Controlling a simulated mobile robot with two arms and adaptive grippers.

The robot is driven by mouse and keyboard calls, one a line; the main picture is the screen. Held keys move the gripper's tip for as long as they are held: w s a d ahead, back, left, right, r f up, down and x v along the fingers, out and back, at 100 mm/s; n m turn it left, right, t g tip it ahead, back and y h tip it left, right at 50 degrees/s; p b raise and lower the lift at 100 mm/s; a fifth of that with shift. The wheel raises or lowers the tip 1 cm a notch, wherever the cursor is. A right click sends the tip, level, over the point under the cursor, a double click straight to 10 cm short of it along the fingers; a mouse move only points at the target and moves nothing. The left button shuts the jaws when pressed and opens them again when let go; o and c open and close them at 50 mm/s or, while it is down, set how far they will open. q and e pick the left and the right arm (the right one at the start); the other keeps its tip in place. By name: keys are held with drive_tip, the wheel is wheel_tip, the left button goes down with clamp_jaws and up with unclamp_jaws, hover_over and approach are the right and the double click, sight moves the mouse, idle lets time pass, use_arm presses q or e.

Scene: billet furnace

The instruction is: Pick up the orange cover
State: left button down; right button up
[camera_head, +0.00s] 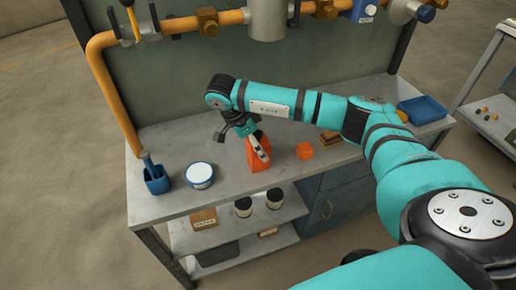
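An orange piece (258,162), which looks like the orange cover, stands on the grey workbench near its middle. A smaller orange block (304,151) lies to its right; I cannot tell for certain which one is the cover. My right gripper (241,146) hangs from the teal arm reaching in from the right, right at the taller orange piece. Its fingers look spread, one dark finger to the left of the piece and a lighter part in front of it, partly hiding it. Contact is not clear. My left gripper is not in view.
The workbench (165,208) also holds a blue holder (156,180), a white round tin (200,175), brown blocks (330,138) and a blue tray (422,109). Orange pipes (120,103) run along the back panel. Jars and boxes sit on the lower shelf. A cart stands at right.

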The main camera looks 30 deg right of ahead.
drive_tip(key=shift+d+f, duration=0.25)
drive_tip(key=shift+f, duration=0.25)
drive_tip(key=c, duration=1.3)
drive_tip(key=shift+c, duration=0.5)
drive_tip(key=shift+r, duration=0.15)
